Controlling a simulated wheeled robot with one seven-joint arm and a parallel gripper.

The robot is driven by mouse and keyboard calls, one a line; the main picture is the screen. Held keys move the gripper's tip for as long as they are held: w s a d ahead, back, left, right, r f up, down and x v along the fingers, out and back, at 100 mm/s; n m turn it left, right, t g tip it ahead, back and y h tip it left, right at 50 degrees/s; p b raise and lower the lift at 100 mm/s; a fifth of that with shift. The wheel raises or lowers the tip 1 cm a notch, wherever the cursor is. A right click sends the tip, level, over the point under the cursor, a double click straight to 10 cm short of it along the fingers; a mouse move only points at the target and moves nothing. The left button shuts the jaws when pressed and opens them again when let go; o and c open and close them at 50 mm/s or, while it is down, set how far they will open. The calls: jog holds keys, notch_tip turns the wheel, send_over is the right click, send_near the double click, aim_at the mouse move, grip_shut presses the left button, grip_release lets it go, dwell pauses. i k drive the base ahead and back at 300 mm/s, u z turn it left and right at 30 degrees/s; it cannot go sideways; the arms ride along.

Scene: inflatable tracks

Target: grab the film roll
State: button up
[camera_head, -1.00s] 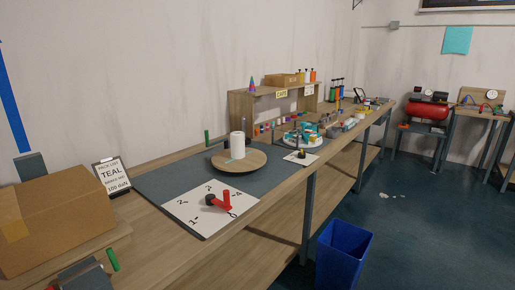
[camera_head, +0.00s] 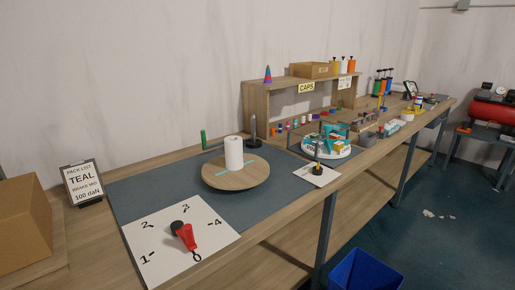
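A white upright roll (camera_head: 234,153), which looks like the film roll, stands on a round wooden board (camera_head: 222,181) on the dark grey mat. A teal strip lies on the board at the roll's foot. The roll's top and front are unobstructed. My gripper is not in view.
A white numbered card (camera_head: 152,252) with a red lever (camera_head: 187,238) lies in front of the board. A dark cone-shaped post (camera_head: 253,132) and a green handle (camera_head: 203,137) stand behind it. A cardboard box (camera_head: 22,222) is at the left; a blue bin (camera_head: 366,272) is below the bench.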

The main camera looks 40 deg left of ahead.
aim_at(233, 144)
jog(key=u, duration=0.45)
jog(key=i, duration=1.1)
jog(key=u, duration=0.65)
